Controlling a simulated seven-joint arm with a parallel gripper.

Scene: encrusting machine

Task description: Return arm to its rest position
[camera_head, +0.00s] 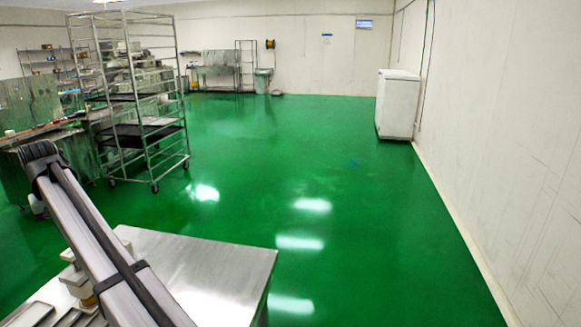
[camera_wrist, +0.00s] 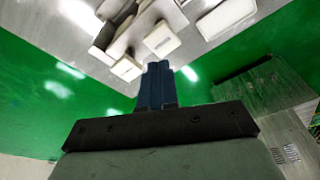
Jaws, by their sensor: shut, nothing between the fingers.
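My arm crosses the lower left of the head view, and its far end lies over the green floor beyond the steel table (camera_head: 215,270). My gripper (camera_wrist: 158,68) shows in the wrist view as dark blue fingers held together, with nothing between them. The fingers point toward the white blocks and the pale metal surface at the top of that view. In the head view I cannot make out the fingers.
A wheeled rack (camera_head: 150,110) with dark trays stands at the left. A white cabinet (camera_head: 398,104) stands by the right wall. White blocks (camera_wrist: 162,39) lie near the metal surface in the wrist view. The green floor (camera_head: 330,190) is clear in the middle.

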